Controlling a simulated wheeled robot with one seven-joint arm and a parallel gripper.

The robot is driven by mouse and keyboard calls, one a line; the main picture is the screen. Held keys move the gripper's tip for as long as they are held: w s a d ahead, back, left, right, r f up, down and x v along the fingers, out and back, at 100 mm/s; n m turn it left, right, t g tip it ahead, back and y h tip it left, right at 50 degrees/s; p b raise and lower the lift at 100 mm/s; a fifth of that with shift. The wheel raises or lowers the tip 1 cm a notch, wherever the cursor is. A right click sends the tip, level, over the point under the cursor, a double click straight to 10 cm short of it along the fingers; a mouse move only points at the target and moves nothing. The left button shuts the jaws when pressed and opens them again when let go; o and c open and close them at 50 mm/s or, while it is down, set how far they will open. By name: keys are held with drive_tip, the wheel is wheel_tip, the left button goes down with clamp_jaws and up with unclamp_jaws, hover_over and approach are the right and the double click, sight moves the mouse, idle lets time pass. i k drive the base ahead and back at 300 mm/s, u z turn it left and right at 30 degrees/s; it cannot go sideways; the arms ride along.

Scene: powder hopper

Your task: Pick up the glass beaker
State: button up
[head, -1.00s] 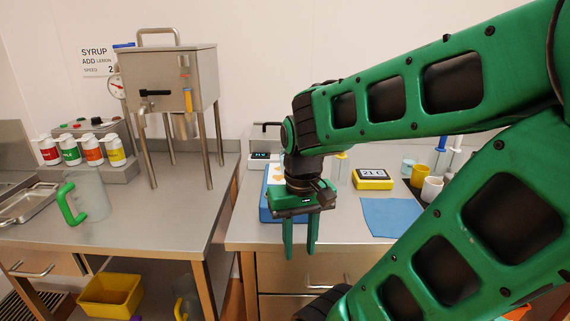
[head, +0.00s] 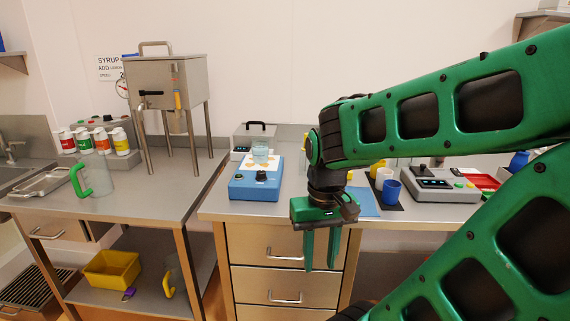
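My gripper (head: 321,266) points down in front of the counter's front edge, right of the beaker and nearer to me. Its two green fingers are apart with nothing between them.
A steel hopper (head: 172,85) on legs and a green-handled jug (head: 95,176) stand on the left counter. Behind my arm are cups (head: 391,190) and a grey device (head: 440,184). A gap separates the counters.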

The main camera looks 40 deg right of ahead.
sight(260, 144)
drive_tip(key=u, duration=0.05)
drive_tip(key=k, duration=1.25)
drive_tip(key=z, duration=0.95)
drive_tip(key=i, duration=1.5)
